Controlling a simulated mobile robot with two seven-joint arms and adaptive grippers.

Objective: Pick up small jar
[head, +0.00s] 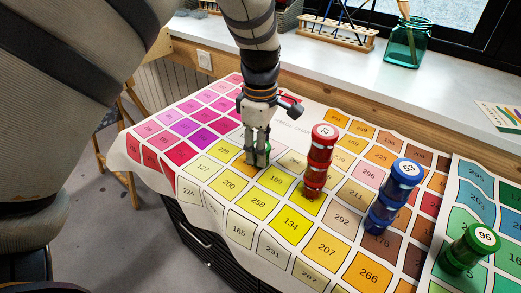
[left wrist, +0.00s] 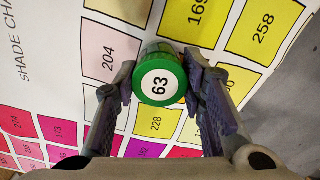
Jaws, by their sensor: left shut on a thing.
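A small round jar with a green lid and a white "63" label (left wrist: 160,84) is between the fingers of my left gripper (left wrist: 160,92) in the left wrist view. The fingers press on both sides of it. In the head view my left gripper (head: 257,158) points down at the chart cloth, and only a bit of green shows between its fingers. The jar is at the cloth's surface or very close above it; I cannot tell which. My right gripper is not in view.
A red jar shape (head: 317,162) stands just right of my left gripper. A blue one (head: 389,195) and a green one marked 96 (head: 468,249) stand farther right. All are on the numbered chart cloth (head: 310,118). A sill (head: 335,62) with a glass pot (head: 406,45) runs behind.

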